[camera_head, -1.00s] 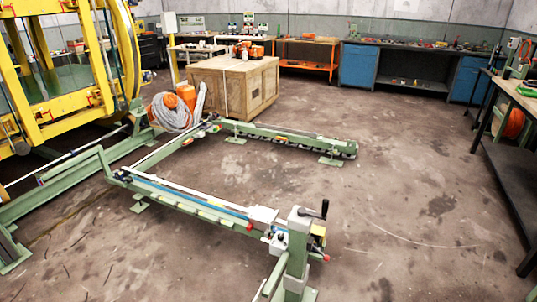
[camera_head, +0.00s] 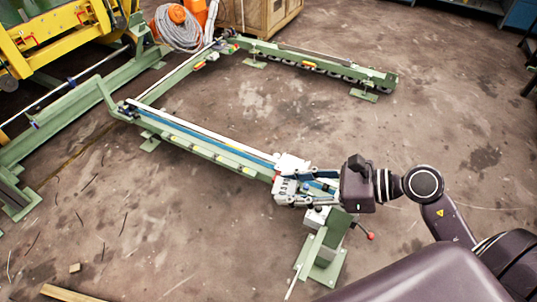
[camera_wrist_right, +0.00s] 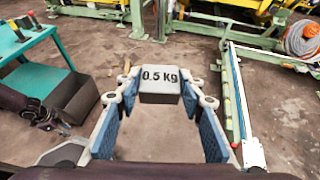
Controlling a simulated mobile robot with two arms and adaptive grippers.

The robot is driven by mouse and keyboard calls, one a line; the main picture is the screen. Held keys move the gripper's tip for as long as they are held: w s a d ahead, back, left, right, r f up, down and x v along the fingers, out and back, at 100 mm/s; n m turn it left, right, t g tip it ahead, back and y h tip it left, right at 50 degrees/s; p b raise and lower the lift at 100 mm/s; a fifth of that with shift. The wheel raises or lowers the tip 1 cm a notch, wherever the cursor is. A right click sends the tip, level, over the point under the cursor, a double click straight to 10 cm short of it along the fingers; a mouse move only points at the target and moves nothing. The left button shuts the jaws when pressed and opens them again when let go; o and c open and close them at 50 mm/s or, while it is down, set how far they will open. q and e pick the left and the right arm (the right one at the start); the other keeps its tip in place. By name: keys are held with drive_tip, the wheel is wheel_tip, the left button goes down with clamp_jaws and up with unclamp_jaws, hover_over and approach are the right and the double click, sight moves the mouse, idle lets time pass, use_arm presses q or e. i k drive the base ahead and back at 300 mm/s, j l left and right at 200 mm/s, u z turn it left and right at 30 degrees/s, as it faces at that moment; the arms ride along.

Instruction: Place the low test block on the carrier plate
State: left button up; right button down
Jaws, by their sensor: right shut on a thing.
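The test block (camera_wrist_right: 160,85), grey and marked "0.5 kg", is between the fingertips of my right gripper (camera_wrist_right: 158,92) in the right wrist view. The fingers are shut on its sides. In the head view my right gripper (camera_head: 310,188) reaches in from the right, with the pale block (camera_head: 285,188) at its tips. A white plate (camera_head: 292,162), which looks like the carrier plate, is at the near end of the green rail, just behind the block.
The green rail (camera_head: 200,146) runs from the upper left to a post under my right arm. A red knob (camera_head: 370,236) sticks out beside the post. A second green beam (camera_head: 320,62) lies farther back. A teal table (camera_wrist_right: 30,45) stands at left in the wrist view.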

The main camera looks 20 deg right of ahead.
sight(292, 166)
drive_tip(key=i+j+z, duration=0.2)
drive_tip(key=i+z, duration=0.15)
drive_tip(key=i+j+z, duration=0.7)
